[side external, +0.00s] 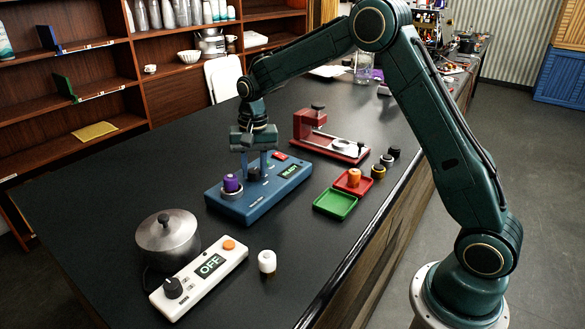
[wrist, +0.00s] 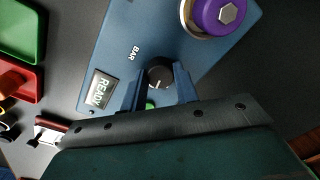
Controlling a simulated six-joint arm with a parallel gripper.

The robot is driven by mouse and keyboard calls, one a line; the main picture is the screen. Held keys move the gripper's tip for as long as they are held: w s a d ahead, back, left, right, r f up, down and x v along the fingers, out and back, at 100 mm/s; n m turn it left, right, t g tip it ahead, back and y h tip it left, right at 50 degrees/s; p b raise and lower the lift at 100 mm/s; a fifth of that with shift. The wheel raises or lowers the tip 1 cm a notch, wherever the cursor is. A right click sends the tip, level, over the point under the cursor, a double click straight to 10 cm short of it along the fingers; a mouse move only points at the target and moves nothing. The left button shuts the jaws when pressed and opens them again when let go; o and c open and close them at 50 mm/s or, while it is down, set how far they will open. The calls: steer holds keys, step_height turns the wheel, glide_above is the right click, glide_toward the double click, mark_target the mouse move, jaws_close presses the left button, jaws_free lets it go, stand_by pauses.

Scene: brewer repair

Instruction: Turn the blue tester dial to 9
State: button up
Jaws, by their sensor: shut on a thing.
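The blue tester (side external: 238,207) lies on the dark counter under my gripper. Its black dial (wrist: 160,73) sits between my gripper's two fingers in the wrist view. A white mark shows on the dial, but no scale numbers are readable. The tester's display (wrist: 101,90) reads READY and a BAR label is printed on the panel. My gripper (side external: 256,168) points down and is shut on the dial; it also shows in the wrist view (wrist: 158,84). A purple cap with a metal hex top (wrist: 224,14) stands at the tester's other end.
A red stand (side external: 310,130) is behind the tester. Green (side external: 335,205) and red (side external: 366,187) trays lie to its right, with several small knobs beyond. A steel pot (side external: 167,240) and a white OFF-display unit (side external: 200,277) are front left. The counter's left side is clear.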

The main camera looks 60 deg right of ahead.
mark_target(257, 170)
stand_by(0.3)
steer(key=o, duration=1)
steer(key=shift+r, duration=0.1)
steer(key=r, duration=1.3)
steer(key=shift+s+d+r, duration=0.2)
steer(key=shift+r, duration=0.15)
